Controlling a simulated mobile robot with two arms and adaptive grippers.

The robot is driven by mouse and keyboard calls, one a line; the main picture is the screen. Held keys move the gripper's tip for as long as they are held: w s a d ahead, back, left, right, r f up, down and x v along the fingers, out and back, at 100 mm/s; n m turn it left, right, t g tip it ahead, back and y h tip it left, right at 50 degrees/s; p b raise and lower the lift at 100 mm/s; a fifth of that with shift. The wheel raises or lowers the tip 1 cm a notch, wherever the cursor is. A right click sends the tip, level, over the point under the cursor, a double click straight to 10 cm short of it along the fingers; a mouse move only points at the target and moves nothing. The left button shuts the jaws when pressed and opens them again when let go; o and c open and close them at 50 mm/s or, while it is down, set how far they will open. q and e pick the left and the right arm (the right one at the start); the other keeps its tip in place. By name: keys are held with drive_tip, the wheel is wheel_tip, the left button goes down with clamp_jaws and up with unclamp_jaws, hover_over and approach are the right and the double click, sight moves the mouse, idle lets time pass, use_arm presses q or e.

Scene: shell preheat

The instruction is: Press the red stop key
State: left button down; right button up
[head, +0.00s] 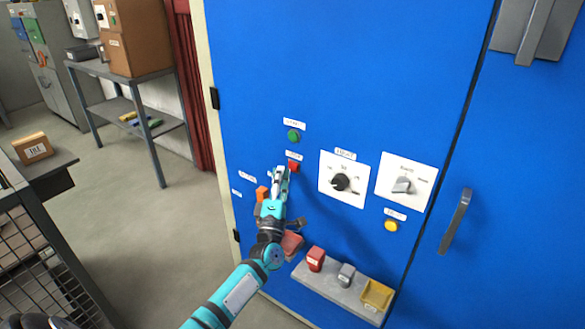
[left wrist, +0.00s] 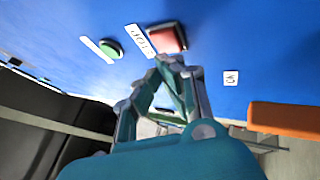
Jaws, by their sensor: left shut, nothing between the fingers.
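The red stop key (head: 293,167) is a small red square on the blue cabinet front, below a green round button (head: 293,136). In the left wrist view the red key (left wrist: 167,38) sits beside a label reading STOP (left wrist: 140,40). My left gripper (head: 281,172) is shut and empty, its tips just left of and below the key in the head view. In the left wrist view the shut fingertips (left wrist: 170,62) lie at the key's lower edge. I cannot tell whether they touch it. My right gripper is not in view.
A black knob (head: 341,183), a grey switch (head: 403,186) and a yellow button (head: 391,226) are to the right on the cabinet. An orange part (head: 262,193) is left of my gripper. Below, a ledge (head: 330,286) holds red, grey and yellow items. A door handle (head: 456,221) sticks out at right.

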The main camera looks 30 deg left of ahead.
use_arm(q)
drive_tip(key=shift+w, duration=0.15)
idle(0.4)
drive_tip(key=shift+w+b, duration=0.3)
drive_tip(key=shift+b, duration=0.05)
drive_tip(key=shift+w+b, duration=0.35)
drive_tip(key=shift+w, duration=0.05)
idle(0.6)
drive_tip(key=shift+s, duration=0.2)
drive_tip(key=shift+s+p, duration=0.45)
drive_tip(key=shift+s, duration=0.2)
drive_tip(key=s+p, duration=0.2)
drive_tip(key=s, duration=0.3)
drive_tip(key=shift+a, duration=0.15)
